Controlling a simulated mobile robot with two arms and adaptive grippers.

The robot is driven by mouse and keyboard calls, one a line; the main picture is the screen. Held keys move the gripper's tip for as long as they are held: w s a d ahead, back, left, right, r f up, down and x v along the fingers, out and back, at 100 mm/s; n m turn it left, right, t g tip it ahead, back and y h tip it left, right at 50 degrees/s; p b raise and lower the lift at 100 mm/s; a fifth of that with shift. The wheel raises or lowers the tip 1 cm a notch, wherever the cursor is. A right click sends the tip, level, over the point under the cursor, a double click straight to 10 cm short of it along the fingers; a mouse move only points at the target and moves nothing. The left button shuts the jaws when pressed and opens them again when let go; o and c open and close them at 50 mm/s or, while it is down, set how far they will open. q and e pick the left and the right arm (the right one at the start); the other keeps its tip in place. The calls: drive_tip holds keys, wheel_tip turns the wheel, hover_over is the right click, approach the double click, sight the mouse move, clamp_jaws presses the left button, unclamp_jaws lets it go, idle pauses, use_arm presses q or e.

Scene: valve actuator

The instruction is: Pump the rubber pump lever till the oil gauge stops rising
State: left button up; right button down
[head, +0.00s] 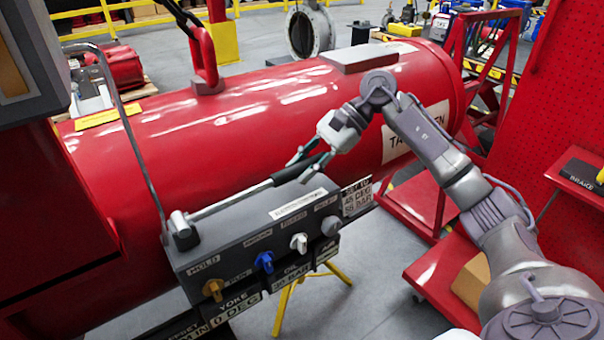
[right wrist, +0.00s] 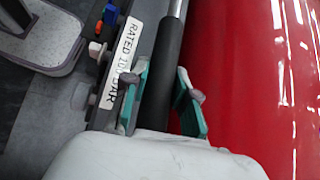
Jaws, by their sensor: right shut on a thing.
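The pump lever (head: 232,203) is a silver rod with a black rubber grip. It runs from a pivot at the left end of a grey control box (head: 262,222) up and to the right across the box's top. My right gripper (head: 308,163) is shut on the black grip near its free end. In the right wrist view, the teal fingers of the right gripper (right wrist: 160,102) stand on both sides of the black grip (right wrist: 168,60). My left gripper is not in view. I cannot make out an oil gauge in either view.
The box front carries an orange knob (head: 213,289), a blue knob (head: 264,262) and a white knob (head: 299,243). A large red cylinder (head: 270,110) lies right behind the box. A bent grey pipe (head: 130,130) rises at the left. Grey floor is open below right.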

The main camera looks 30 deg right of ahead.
wheel_tip(320, 180, down, 2)
drive_tip(key=shift+b, duration=0.65)
drive_tip(key=shift+r+y, duration=0.1)
drive_tip(key=shift+y, duration=0.3)
drive_tip(key=c, duration=0.9)
unclamp_jaws()
drive_tip(key=shift+r, duration=0.1)
drive_tip(key=shift+d+r, duration=0.1)
drive_tip(key=shift+d, duration=0.1)
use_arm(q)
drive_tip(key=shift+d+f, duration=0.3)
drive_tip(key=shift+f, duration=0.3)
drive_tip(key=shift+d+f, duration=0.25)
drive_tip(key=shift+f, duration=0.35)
use_arm(e)
drive_tip(key=v, duration=1.1)
drive_tip(key=shift+d+r, duration=0.15)
drive_tip(key=shift+r, duration=0.1)
drive_tip(key=shift+s+f, duration=0.1)
